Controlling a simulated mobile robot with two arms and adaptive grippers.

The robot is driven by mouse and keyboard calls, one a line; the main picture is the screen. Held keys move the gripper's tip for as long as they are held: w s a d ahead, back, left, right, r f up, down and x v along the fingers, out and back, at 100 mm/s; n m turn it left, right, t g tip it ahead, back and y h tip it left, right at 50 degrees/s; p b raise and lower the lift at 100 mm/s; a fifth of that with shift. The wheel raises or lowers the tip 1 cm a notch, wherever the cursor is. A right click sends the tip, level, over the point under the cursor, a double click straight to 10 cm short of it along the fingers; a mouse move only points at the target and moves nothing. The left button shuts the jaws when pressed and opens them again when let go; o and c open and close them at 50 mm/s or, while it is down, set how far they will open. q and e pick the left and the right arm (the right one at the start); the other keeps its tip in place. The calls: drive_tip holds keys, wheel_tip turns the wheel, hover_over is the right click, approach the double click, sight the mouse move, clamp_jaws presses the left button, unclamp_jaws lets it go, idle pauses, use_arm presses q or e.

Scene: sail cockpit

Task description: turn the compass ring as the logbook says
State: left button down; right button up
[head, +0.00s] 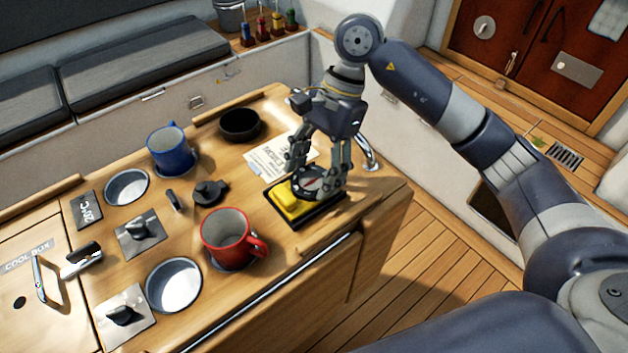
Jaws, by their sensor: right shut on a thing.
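The compass (308,183) is round and dark with a red and white needle showing on its face. It is at the right part of a black tray (312,216), beside a yellow block (287,196). My right gripper (316,178) points down over it, with its fingers on both sides, shut on the compass. The fingers hide part of its rim. A white printed sheet (264,160), perhaps the logbook page, lies behind the tray; I cannot read its text. My left gripper is not in view.
A red mug (227,238) stands close left of the tray. A blue mug (172,150), a dark bowl (239,124) and a black knob-like object (208,192) are further left and back. A metal tap (369,152) is near the right edge. Bare wooden floor lies right of the counter.

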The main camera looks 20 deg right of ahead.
drive_tip(key=shift+n+b, duration=0.55)
drive_tip(key=shift+n, duration=0.05)
drive_tip(key=o, duration=1)
drive_tip(key=shift+o, duration=0.2)
drive_tip(key=shift+r, duration=0.1)
drive_tip(key=v, duration=1.1)
drive_tip(key=shift+w+r, duration=0.25)
drive_tip(key=shift+r, duration=0.15)
